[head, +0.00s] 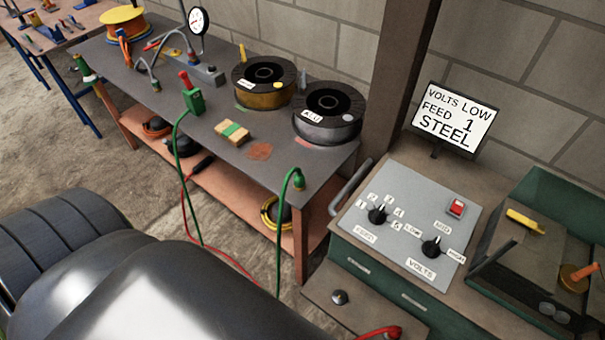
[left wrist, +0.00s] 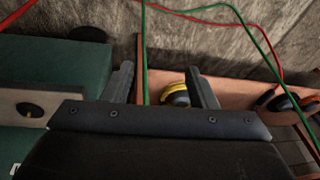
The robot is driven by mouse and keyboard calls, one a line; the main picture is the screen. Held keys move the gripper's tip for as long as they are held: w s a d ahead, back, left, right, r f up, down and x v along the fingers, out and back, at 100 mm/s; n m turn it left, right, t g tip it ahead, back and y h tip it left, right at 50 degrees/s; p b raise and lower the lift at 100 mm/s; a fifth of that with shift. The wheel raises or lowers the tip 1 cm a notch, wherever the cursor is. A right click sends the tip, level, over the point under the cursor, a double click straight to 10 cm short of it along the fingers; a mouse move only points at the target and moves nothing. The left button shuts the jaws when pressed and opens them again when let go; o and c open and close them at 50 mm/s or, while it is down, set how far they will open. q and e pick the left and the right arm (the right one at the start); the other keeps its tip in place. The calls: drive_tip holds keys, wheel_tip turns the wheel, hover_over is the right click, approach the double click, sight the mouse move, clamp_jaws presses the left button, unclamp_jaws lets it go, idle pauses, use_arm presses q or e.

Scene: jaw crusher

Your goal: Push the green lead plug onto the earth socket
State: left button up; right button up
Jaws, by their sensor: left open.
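The green lead plug (head: 298,181) stands at the bench's front right corner in the head view, with its green cable looping down over the front edge. A round metal stud (head: 339,297) on the ledge below the control panel may be the earth socket; I cannot tell for certain. My left gripper (left wrist: 160,69) shows in the left wrist view, its two fingers apart with nothing between them. The green cable (left wrist: 262,72) runs beyond the fingers there, and the plug is not visible in that view. My right gripper is in neither view.
The bench (head: 185,135) holds wire spools (head: 328,108) and a green clamp (head: 194,101). A control panel (head: 405,215) with two knobs stands right of it. A red lead end (head: 380,332) lies near the ledge. Floor shows between the bench and my body.

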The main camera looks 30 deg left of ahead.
use_arm(q)
drive_tip(key=w+d+r+m+p, duration=0.1)
drive_tip(key=w+r+m+p, duration=0.25)
drive_tip(key=r, duration=0.95)
drive_tip(key=w+r+m+p, duration=0.25)
drive_tip(key=w+r, duration=0.25)
drive_tip(key=r, duration=0.7)
drive_tip(key=w+r+m, duration=0.4)
drive_tip(key=w+m, duration=0.2)
drive_tip(key=w, duration=0.1)
drive_tip(key=w+a+r+m+g+h, duration=0.1)
drive_tip(key=w+r+m, duration=0.3)
drive_tip(key=w+m, duration=0.2)
drive_tip(key=w+r+m+g+p, duration=0.1)
drive_tip(key=w+r+m, duration=0.3)
drive_tip(key=w+m, duration=0.3)
drive_tip(key=shift+w+a+r, duration=0.2)
drive_tip(key=shift+w+a, duration=0.2)
drive_tip(key=shift+w, duration=0.6)
drive_tip(key=shift+f, duration=0.1)
